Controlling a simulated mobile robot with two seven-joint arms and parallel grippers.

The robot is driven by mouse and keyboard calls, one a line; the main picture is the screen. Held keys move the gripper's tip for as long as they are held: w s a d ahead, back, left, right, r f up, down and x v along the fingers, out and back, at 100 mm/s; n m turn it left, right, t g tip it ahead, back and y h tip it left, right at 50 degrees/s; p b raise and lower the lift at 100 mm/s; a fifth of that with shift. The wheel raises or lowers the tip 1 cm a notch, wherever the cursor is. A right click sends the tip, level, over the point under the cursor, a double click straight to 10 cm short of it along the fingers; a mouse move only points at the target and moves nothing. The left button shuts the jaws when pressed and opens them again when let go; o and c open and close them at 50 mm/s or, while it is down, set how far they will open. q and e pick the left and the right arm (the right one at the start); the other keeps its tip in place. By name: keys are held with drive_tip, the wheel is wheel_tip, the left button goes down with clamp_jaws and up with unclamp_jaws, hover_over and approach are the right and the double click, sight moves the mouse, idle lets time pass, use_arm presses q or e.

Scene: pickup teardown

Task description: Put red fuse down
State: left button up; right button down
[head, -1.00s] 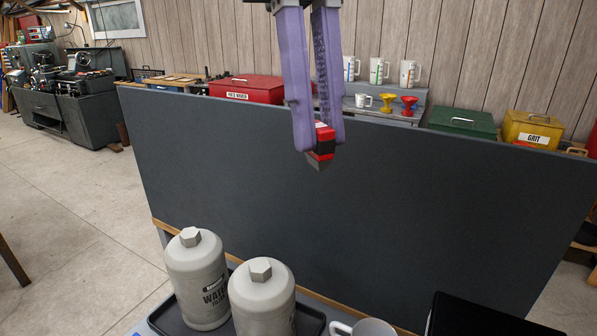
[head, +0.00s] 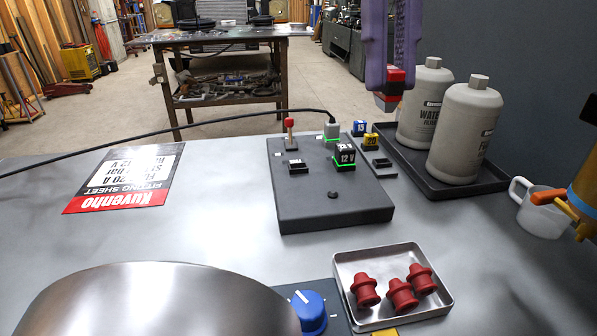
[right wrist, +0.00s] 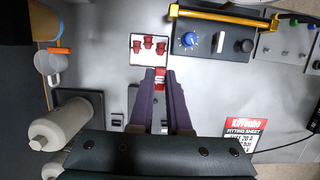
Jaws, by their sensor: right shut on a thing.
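My right gripper (head: 390,78) has purple fingers pointing down and is shut on the red fuse (head: 394,80), which has a grey lower end. It holds the fuse in the air, in front of the grey bottles in the head view. In the right wrist view the fuse (right wrist: 160,73) shows between the fingertips. The dark fuse panel (head: 330,208) lies on the grey table. It bears a black 12 V block (head: 344,155), a grey plug with a cable (head: 331,130) and empty-looking black sockets. A blue fuse (head: 359,128) and a yellow fuse (head: 370,141) stand at its far right. My left gripper is not in view.
Two grey bottles (head: 466,130) stand in a black tray (head: 450,188) at right, beside a white jug (head: 540,212). A metal tray (head: 441,300) with red rubber parts lies in front, next to a blue knob (head: 308,310). A fitting sheet (head: 128,178) lies left; table around it is clear.

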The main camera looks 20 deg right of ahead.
drive_tip(key=shift+f, duration=0.65)
wheel_tip(320, 180, down, 14)
drive_tip(key=b, duration=0.2)
drive_tip(key=shift+b, duration=0.4)
wheel_tip(320, 180, down, 5)
drive_tip(key=shift+f, duration=0.1)
drive_tip(key=c, duration=0.9)
unclamp_jaws()
drive_tip(key=shift+b+v, duration=0.5)
drive_tip(key=shift+v, duration=5.55)
